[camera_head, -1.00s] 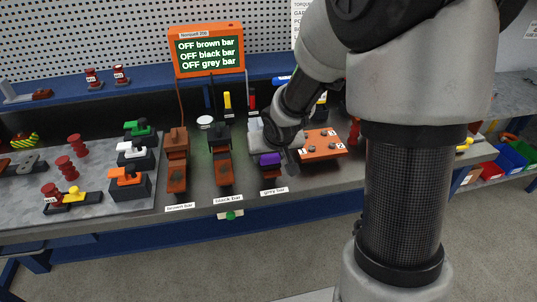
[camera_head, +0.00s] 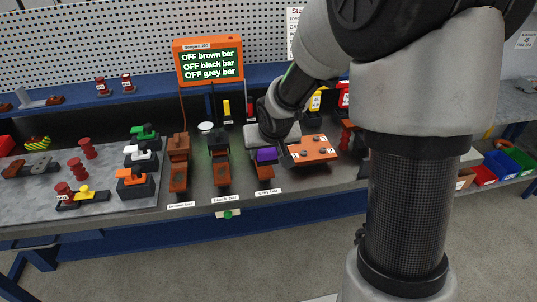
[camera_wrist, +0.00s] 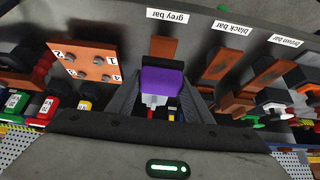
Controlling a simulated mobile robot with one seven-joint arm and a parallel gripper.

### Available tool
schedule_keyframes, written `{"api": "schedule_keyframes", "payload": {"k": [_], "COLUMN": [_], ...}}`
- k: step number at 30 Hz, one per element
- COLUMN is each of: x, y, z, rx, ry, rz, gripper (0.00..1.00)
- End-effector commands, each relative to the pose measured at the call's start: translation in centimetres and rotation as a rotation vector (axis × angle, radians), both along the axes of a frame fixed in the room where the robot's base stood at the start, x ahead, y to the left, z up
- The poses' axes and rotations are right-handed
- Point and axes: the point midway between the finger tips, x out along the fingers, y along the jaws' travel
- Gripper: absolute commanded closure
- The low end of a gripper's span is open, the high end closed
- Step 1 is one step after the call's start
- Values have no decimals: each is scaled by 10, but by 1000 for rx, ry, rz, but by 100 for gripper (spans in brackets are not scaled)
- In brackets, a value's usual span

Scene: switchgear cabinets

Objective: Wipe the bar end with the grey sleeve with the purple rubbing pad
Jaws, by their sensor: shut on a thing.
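The purple rubbing pad (camera_head: 266,155) is held in my gripper (camera_head: 267,149). In the wrist view the pad (camera_wrist: 162,80) sits between the two fingers of my gripper (camera_wrist: 161,92). The pad is over the copper bar (camera_head: 264,172) behind the "grey bar" label (camera_head: 268,192); the bar's front part shows bare (camera_wrist: 165,48). I cannot tell whether the pad touches it. The grey sleeve is hidden behind my gripper and the pad.
The black bar (camera_head: 221,177) and brown bar (camera_head: 178,180) stand to the left. An orange numbered plate (camera_head: 312,150) lies close on the right. The screen (camera_head: 209,60) reads OFF for the three bars. Green, white and orange clamps (camera_head: 132,177) stand further left.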

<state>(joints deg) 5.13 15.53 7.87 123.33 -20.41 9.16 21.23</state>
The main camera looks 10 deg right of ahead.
Motion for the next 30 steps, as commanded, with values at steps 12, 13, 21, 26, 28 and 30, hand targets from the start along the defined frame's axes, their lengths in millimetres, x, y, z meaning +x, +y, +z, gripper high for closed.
{"api": "schedule_keyframes", "payload": {"k": [12, 13, 21, 26, 28, 30], "x": [5, 5, 5, -4, -21, -38], "y": [3, 3, 3, 1, -3, -7], "z": [22, 21, 21, 17, 9, 2], "rx": [0, 0, 1, 0, 0, 1], "ry": [-1, -1, -1, 2, 5, 4], "rz": [0, 0, -1, 0, 2, 4], "gripper": [75, 75, 75, 75, 75, 75]}}
